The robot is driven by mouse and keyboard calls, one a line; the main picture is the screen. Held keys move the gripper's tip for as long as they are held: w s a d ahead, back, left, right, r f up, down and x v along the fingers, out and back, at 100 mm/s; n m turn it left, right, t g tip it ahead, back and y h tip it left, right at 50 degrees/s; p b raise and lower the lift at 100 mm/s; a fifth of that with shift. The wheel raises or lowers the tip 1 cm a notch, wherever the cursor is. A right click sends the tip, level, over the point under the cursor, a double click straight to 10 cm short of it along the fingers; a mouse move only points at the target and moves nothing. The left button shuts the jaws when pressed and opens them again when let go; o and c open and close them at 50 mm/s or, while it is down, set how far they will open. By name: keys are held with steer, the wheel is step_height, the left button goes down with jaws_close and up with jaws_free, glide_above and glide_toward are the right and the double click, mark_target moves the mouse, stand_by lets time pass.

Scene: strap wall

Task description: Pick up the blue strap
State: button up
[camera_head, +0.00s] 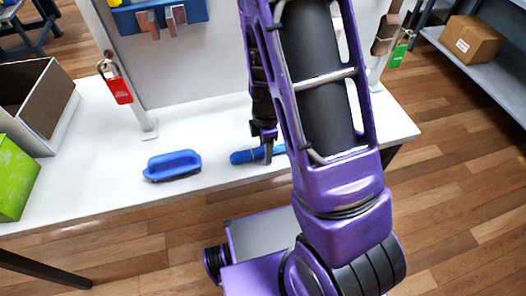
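A long, narrow blue item (240,157), which looks like the blue strap, lies on the white table near its front edge. Its right end is partly hidden behind my purple arm. My gripper (267,150) points down at this item, with a dark finger in front of its middle. I cannot tell whether the fingers are closed on it or only around it. The item appears to rest on the table.
A blue brush-like block (173,164) lies on the table to the left. A red tag (119,91) hangs by a post, a green tag (399,54) at right. An open box (62,103) and a green box (14,178) stand at left. Bare tabletop (100,160) lies between.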

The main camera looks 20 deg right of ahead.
jaws_close()
